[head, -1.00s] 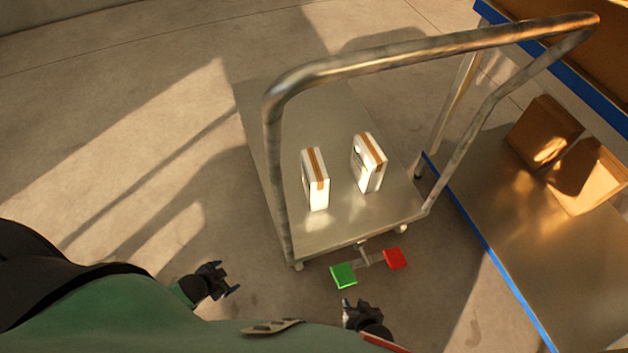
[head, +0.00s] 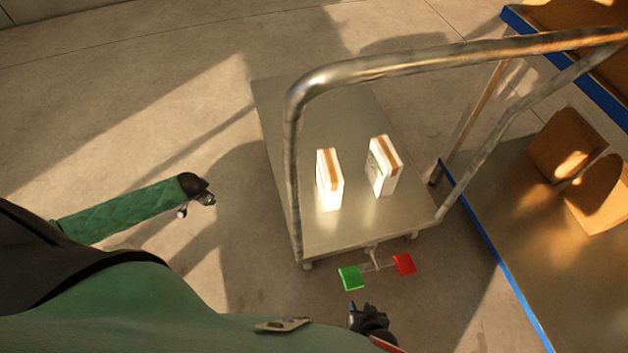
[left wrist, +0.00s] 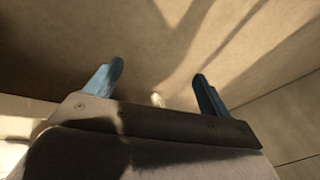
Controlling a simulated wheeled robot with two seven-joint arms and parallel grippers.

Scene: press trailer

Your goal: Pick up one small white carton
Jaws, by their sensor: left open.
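Two small white cartons with brown tape stand upright on the metal trolley (head: 285,118). The left carton (head: 329,182) stands nearer the handle's left post, and the right carton (head: 383,167) stands a little apart from it. My left gripper (head: 196,208) is over the floor left of the trolley, away from both cartons. In the left wrist view its two fingers (left wrist: 158,84) are spread with nothing between them. My right gripper (head: 355,310) is low at the bottom, near the green pedal; its fingers are too small to read.
A blue-edged shelf (head: 482,235) with brown boxes (head: 567,147) stands right. Floor at left is clear.

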